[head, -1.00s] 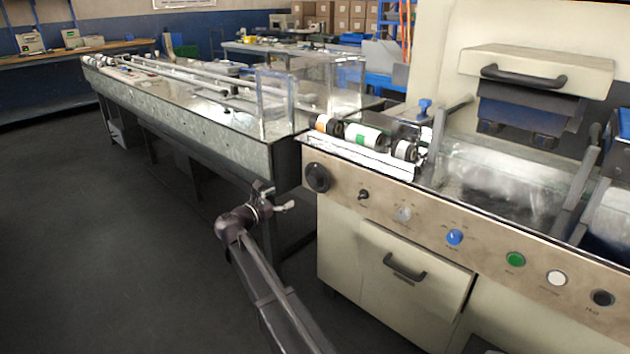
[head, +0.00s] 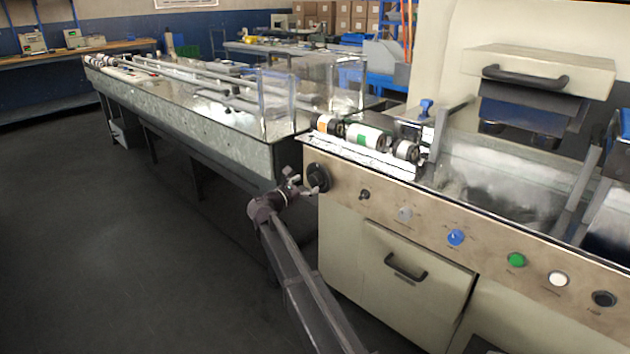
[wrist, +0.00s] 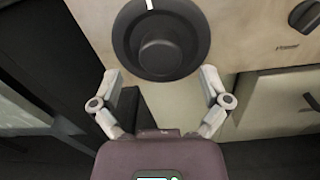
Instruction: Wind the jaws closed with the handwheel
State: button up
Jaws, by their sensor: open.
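The handwheel (head: 318,178) is a round black wheel on the left end of the machine's tan front panel. In the wrist view the handwheel (wrist: 161,40) fills the top middle, with a raised grip at its lower part and a white mark at its top. My gripper (head: 307,183) is right at the wheel in the head view. In the wrist view my gripper (wrist: 161,72) is open, its two fingers on either side of the wheel's lower part. I cannot tell whether they touch it. The jaws the wheel drives cannot be made out.
A smaller black knob (wrist: 305,16) sits right of the wheel on the panel. A cabinet drawer handle (head: 405,267) sticks out below. The long infeed table (head: 220,138) stands to the left.

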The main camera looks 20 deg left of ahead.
aim_at(313, 180)
jog(key=shift+x, duration=1.9)
jog(key=shift+s, duration=0.1)
jog(key=c, duration=1.1)
jog(key=shift+r, duration=0.1)
jog(key=shift+c, duration=0.2)
